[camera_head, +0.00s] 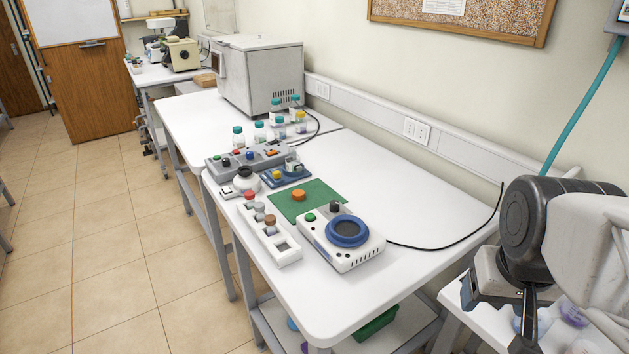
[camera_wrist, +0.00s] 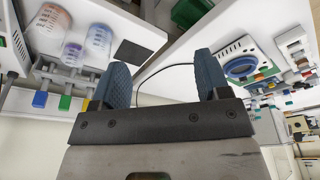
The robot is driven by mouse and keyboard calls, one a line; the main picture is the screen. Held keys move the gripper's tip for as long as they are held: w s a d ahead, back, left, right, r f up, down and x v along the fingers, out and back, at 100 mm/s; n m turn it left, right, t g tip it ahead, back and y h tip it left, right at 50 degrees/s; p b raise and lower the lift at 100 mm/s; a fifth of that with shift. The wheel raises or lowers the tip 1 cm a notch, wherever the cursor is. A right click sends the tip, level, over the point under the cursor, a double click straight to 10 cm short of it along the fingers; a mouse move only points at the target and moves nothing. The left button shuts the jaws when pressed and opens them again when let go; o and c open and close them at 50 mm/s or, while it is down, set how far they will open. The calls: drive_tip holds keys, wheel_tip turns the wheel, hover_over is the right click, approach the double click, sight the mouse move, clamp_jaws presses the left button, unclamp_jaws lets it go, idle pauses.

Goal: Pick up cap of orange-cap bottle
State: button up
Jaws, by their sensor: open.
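An orange cap (camera_head: 298,195) sits on a green mat (camera_head: 320,190) on the white table; no bottle shows under it in the head view. I cannot tell which bottle it belongs to. I cannot pick the orange cap out clearly in the wrist view. My gripper (camera_wrist: 160,78) is open, with two blue-grey fingers spread apart and nothing between them. It is well away from the mat; in the head view my arm stands at the far right, beyond the table, and the fingertips are not clear there.
A white device with a blue ring (camera_head: 347,231) stands right beside the mat. A white rack (camera_head: 284,250) with several capped items lies in front of it, at left. Several teal-capped bottles (camera_head: 238,137) and a grey button box (camera_head: 225,165) stand behind. The table's right part is clear except for a black cable.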

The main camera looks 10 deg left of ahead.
drive_tip(key=w+a+r+n, duration=0.2)
drive_tip(key=w+a, duration=0.1)
drive_tip(key=w, duration=0.5)
drive_tip(key=w+a+r+n, duration=0.2)
drive_tip(key=w+a, duration=0.1)
drive_tip(key=w, duration=0.4)
drive_tip(key=n+g, duration=0.3)
drive_tip(key=n, duration=0.8)
hover_over(299, 193)
drive_tip(key=f, duration=1.1)
drive_tip(key=d+f, duration=0.1)
drive_tip(key=f, duration=0.5)
drive_tip(key=shift+s, duration=0.1)
drive_tip(key=shift+w+a+f+n, duration=0.2)
drive_tip(key=shift+a+f+n, duration=0.1)
drive_tip(key=shift+a, duration=0.25)
drive_tip(key=shift+f, duration=1.3)
